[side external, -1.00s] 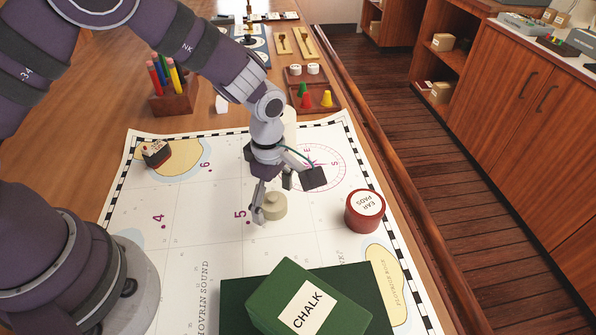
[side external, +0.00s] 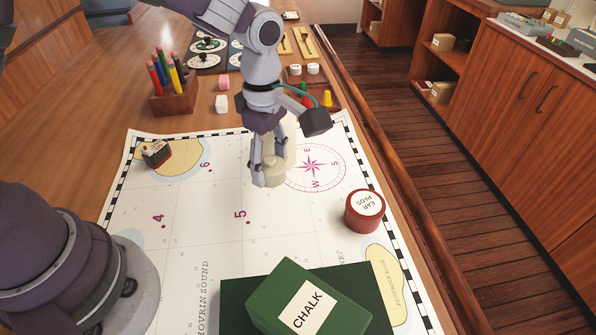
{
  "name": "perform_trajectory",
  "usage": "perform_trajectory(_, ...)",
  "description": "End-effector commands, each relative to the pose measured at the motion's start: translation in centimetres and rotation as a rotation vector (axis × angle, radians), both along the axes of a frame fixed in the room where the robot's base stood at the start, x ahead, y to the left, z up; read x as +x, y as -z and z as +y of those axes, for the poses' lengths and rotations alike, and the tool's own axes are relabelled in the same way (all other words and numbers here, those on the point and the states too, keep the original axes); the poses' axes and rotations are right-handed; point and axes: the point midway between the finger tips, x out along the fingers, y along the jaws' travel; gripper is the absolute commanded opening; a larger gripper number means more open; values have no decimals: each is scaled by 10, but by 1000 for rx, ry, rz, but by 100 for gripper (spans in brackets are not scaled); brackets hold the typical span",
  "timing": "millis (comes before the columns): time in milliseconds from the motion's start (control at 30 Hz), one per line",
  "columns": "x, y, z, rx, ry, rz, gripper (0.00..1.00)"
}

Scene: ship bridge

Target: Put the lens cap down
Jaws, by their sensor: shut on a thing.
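The lens cap (side external: 273,173) is a small round cream piece with a knob on top. My gripper (side external: 270,165) is shut on it, with the fingers around its upper part. The cap appears to be held above the white chart (side external: 190,240), to the left of the printed compass rose. Part of the cap is hidden behind the near finger.
A round red ear pads tin (side external: 364,212) stands to the right on the chart. A green chalk box (side external: 308,305) lies in front. A pencil holder (side external: 173,98) and a small dark block (side external: 156,153) stand at the left. The middle of the chart is clear.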

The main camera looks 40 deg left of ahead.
Motion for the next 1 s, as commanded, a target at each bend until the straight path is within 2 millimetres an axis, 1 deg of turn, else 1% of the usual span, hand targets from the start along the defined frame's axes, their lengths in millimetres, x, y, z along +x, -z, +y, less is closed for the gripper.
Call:
perform_trajectory(33, 1, -9, 0, -2, 6, -4, 33)
perform_trajectory(67, 1, -13, 1, -2, 19, -2, 33)
perform_trajectory(167, 4, -25, 8, 0, 145, -2, 33)
perform_trajectory(267, 9, -37, 23, 2, 407, -3, 33)
perform_trajectory(400, 14, -56, 47, 4, 854, -3, 33)
perform_trajectory(500, 15, -68, 63, 5, 1151, -2, 33)
perform_trajectory(633, 14, -80, 78, 4, 1451, 0, 33)
perform_trajectory(700, 14, -85, 84, 3, 1559, 0, 33)
perform_trajectory(800, 13, -88, 88, 1, 1648, 0, 33)
perform_trajectory(1000, 13, -89, 89, 1, 1679, 1, 33)
